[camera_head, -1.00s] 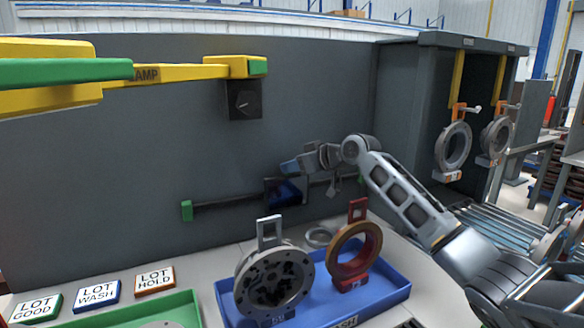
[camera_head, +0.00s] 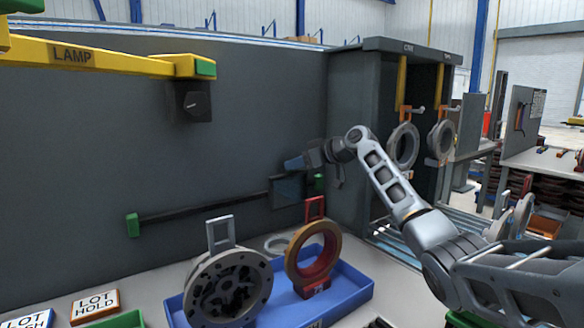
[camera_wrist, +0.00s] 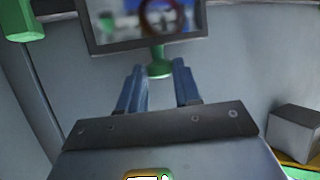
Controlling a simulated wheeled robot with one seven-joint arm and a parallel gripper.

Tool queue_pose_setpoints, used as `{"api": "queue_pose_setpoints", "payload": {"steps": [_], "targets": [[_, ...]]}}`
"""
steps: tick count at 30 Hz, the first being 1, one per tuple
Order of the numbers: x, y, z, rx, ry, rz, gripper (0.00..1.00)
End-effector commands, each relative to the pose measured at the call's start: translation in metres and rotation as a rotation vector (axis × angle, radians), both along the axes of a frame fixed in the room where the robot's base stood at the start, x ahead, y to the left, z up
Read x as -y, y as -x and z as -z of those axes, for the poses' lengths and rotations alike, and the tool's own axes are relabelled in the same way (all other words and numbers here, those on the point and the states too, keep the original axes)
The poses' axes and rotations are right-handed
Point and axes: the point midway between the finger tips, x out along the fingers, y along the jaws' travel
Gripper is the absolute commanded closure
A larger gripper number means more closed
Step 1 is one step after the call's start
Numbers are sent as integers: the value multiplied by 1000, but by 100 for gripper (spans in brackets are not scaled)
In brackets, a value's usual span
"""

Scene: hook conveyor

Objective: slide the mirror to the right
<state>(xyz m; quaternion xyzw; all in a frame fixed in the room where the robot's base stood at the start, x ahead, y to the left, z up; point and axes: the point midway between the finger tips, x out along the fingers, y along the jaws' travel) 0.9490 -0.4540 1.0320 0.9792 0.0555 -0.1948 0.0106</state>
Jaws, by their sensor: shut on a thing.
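The mirror (camera_head: 288,191) is a dark, square-framed plate on the black rail (camera_head: 205,209) along the grey wall. It is near the rail's right end, close to the green right end stop (camera_head: 319,183). In the wrist view the mirror (camera_wrist: 150,22) is at the top, with a green knob (camera_wrist: 159,64) under its frame. My gripper (camera_head: 292,164) is at the mirror's upper edge. In the wrist view my gripper's blue fingers (camera_wrist: 158,84) stand either side of the knob and are shut on it; the exact contact is hard to see.
A green left end stop (camera_head: 132,225) marks the rail's other end. A yellow lamp arm (camera_head: 110,57) hangs at upper left. Below the mirror, a blue tray (camera_head: 350,290) holds a grey flanged part (camera_head: 228,288) and a red-brown ring (camera_head: 313,258). A dark cabinet with hanging rings (camera_head: 345,95) stands right.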

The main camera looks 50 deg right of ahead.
Motion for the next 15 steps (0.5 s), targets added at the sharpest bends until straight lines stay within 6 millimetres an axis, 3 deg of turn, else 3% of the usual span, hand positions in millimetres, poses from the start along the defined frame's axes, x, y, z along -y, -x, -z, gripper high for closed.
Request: {"api": "queue_pose_setpoints", "payload": {"steps": [5, 6, 13, 15], "targets": [[0, 0, 0, 0, 1, 0, 100], [0, 0, 0, 0, 1, 0, 66], [0, 0, 0, 0, 1, 0, 44], [0, 0, 0, 0, 1, 0, 42]]}}
